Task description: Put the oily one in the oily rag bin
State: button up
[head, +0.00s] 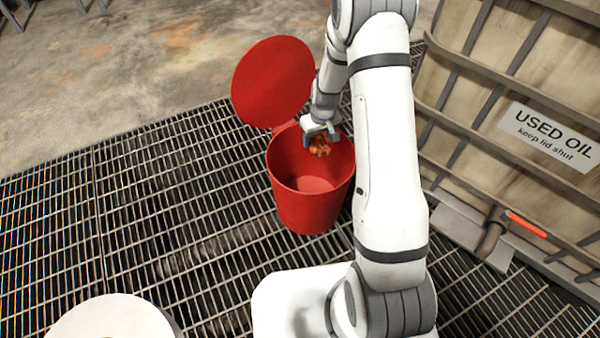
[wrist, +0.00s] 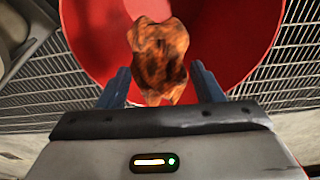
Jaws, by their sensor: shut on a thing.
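A red bin (head: 305,215) stands on the grating with its round red lid (head: 273,82) swung open at the back. The bin also fills much of the wrist view (wrist: 90,40). My gripper (head: 318,140) is over the bin's mouth, toward its far right side. It is shut on a crumpled orange rag with dark stains (head: 320,147). In the wrist view the rag (wrist: 158,60) hangs between and beyond the two blue fingers, with the red inside of the bin behind it. The bin looks empty where its inside shows.
A tank labelled "USED OIL, keep lid shut" (head: 548,135) stands at the right behind bars. A valve with a red handle (head: 526,224) sticks out at its foot. The metal grating (head: 150,215) left of the bin is clear.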

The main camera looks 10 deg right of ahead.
jog(key=o, duration=1)
jog(key=shift+o, duration=0.2)
jog(key=shift+r, duration=0.1)
jog(key=r+p, duration=0.1)
jog(key=r, duration=0.1)
jog(key=r+p, duration=0.1)
jog(key=r, duration=0.2)
jog(key=s+r, duration=0.1)
jog(key=r, duration=0.1)
jog(key=shift+d+r+p, duration=0.2)
jog(key=shift+r+p, duration=0.1)
jog(key=shift+p, duration=0.1)
